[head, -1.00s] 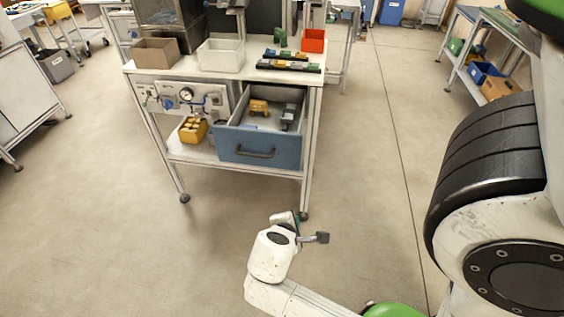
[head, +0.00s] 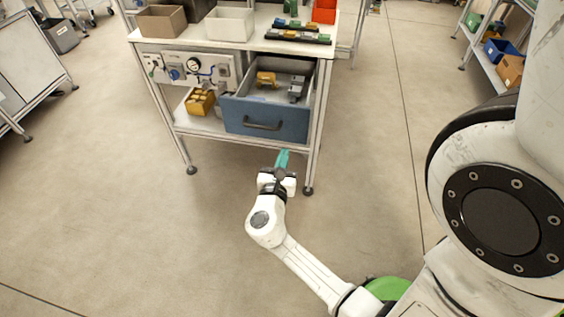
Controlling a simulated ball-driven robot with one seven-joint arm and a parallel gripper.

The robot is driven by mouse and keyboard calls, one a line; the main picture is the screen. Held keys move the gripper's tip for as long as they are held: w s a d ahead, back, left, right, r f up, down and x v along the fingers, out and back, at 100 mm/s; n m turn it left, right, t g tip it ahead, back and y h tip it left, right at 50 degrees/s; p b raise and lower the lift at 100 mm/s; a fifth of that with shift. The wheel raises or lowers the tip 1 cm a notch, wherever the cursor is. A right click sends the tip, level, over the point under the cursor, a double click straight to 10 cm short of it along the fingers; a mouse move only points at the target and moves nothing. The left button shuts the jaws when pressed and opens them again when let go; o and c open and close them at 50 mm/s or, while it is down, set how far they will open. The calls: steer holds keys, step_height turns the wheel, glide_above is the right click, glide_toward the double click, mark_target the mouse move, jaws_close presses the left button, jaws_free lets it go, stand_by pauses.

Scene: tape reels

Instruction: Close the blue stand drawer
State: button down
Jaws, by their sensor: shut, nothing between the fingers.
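The blue drawer (head: 264,118) of the white stand (head: 319,100) is pulled out toward me. Its front has a dark handle (head: 262,125). A yellow block and a grey part lie inside it. My gripper (head: 282,158) has teal fingertips and is shut and empty. In the head view it shows just below the drawer front, pointing toward the stand. I cannot tell its height or exact gap from the drawer, but no contact shows.
A yellow bin (head: 200,102) sits on the stand's lower shelf left of the drawer. A brown box (head: 162,21), a white bin (head: 229,23) and a red bin (head: 324,11) stand on top. The floor (head: 120,240) in front is clear. A shelf unit (head: 479,58) stands at the right.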

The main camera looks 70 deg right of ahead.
mark_target(303, 81)
steer(key=d, duration=0.9)
steer(key=shift+w+d+p, duration=0.1)
steer(key=shift+w+p, duration=0.2)
steer(key=shift+w, duration=0.05)
steer(key=shift+d, duration=0.1)
steer(key=d+b, duration=0.4)
steer(key=d, duration=0.5)
steer(key=w+d+b, duration=0.1)
steer(key=d+b, duration=0.4)
steer(key=d, duration=0.4)
steer(key=w+d+b, duration=0.1)
steer(key=d+b, duration=0.4)
steer(key=d, duration=0.4)
steer(key=shift+f, duration=0.15)
steer(key=shift+d+b, duration=0.25)
steer(key=shift+b, duration=0.1)
steer(key=shift+w+d+r, duration=0.1)
steer(key=shift+w+r, duration=0.05)
steer(key=shift+r, duration=0.25)
